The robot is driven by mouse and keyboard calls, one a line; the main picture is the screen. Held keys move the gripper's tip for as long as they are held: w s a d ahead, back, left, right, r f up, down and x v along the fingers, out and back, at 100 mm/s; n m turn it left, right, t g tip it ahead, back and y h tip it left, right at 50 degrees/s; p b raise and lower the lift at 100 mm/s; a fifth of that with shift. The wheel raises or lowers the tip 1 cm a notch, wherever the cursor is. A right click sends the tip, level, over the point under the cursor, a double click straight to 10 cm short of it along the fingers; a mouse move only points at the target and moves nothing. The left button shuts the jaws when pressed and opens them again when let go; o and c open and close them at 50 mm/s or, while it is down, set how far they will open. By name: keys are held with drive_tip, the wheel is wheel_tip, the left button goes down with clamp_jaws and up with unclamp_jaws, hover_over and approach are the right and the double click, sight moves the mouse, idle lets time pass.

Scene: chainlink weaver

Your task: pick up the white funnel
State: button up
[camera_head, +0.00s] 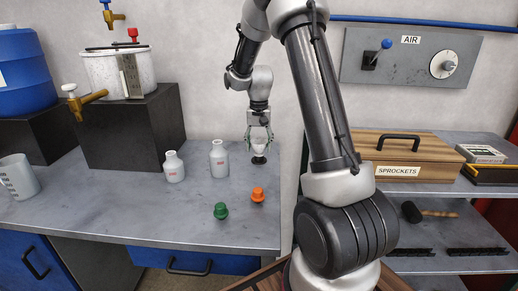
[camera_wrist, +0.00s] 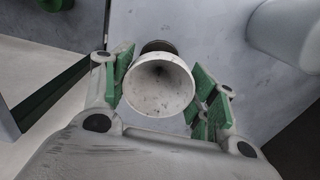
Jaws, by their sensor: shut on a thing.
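The white funnel (camera_wrist: 158,85) sits between the green-padded fingers of my gripper (camera_wrist: 164,80) in the wrist view, its wide mouth facing the camera. My gripper is shut on it. In the head view my gripper (camera_head: 259,137) points down over the back right of the grey bench, right of the white bottles. The funnel is small there and mostly hidden by the fingers. A dark round thing (camera_head: 259,160) shows just below the fingertips. It also shows behind the funnel in the wrist view (camera_wrist: 158,46). I cannot tell whether the funnel touches it.
Two white bottles (camera_head: 218,160) (camera_head: 174,167) stand left of my gripper. An orange cap (camera_head: 258,195) and a green cap (camera_head: 221,211) lie in front. A beaker (camera_head: 18,177) and a black block (camera_head: 120,130) are farther left. The bench's (camera_head: 140,218) front middle is clear.

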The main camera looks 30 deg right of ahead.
wheel_tip(320, 180, up, 10)
idle(0.6)
drive_tip(key=shift+r, duration=0.1)
idle(0.3)
